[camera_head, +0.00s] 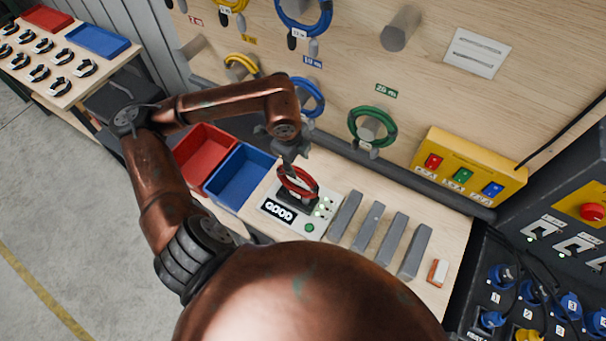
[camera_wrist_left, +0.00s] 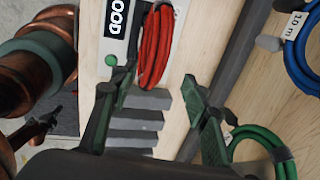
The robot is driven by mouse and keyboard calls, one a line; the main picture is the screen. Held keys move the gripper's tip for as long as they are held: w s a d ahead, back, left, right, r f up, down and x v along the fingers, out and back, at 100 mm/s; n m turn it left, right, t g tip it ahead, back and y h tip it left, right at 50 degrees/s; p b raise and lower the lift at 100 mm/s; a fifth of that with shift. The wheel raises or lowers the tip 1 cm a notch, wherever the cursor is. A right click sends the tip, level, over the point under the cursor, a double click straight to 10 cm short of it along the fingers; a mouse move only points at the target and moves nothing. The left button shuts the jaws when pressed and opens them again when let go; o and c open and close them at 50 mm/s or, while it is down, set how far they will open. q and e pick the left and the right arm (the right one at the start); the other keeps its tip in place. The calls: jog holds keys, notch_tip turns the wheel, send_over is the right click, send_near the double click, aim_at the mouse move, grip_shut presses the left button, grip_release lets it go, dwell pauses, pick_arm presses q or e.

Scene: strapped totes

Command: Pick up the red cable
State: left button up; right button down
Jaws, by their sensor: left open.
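The red cable (camera_head: 297,182) is a coiled loop on a small tester box (camera_head: 309,228) with a "GOOD" display, on the workbench. In the left wrist view the red cable (camera_wrist_left: 155,48) lies beyond the fingertips, next to the display. My left gripper (camera_head: 290,160) is just above the coil in the head view. In the left wrist view my left gripper (camera_wrist_left: 150,92) has its fingers wide apart with nothing between them. Whether a finger touches the cable cannot be told.
A red bin (camera_head: 204,150) and a blue bin (camera_head: 240,176) stand left of the tester. Several grey blocks (camera_head: 368,232) stand to its right. Blue and green cables (camera_head: 372,127) hang on the wooden panel behind. A yellow button box (camera_head: 468,170) stands at the back right.

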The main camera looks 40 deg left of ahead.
aim_at(297, 170)
pick_arm(q)
jog(key=f, duration=0.1)
jog(key=f+p, duration=0.1)
jog(key=f, duration=0.1)
jog(key=f+p, duration=0.1)
jog(key=shift+a+f, duration=0.15)
jog(key=shift+a, duration=0.25)
jog(key=shift+w+f+p, duration=0.15)
jog(key=shift+w+f, duration=0.05)
jog(key=shift+f, duration=0.4)
jog(key=shift+w+f+p, duration=0.15)
jog(key=shift+f, duration=0.85)
jog(key=c, duration=1.2)
grip_shut()
pick_arm(e)
jog(key=s, duration=0.1)
jog(key=s+r, duration=0.1)
jog(key=r, duration=0.1)
jog(key=shift+s+d+r, duration=0.25)
jog(key=shift+s, duration=0.15)
pick_arm(q)
jog(key=shift+w, duration=0.1)
pick_arm(e)
jog(key=shift+w+d, duration=0.1)
jog(key=shift+d, duration=0.15)
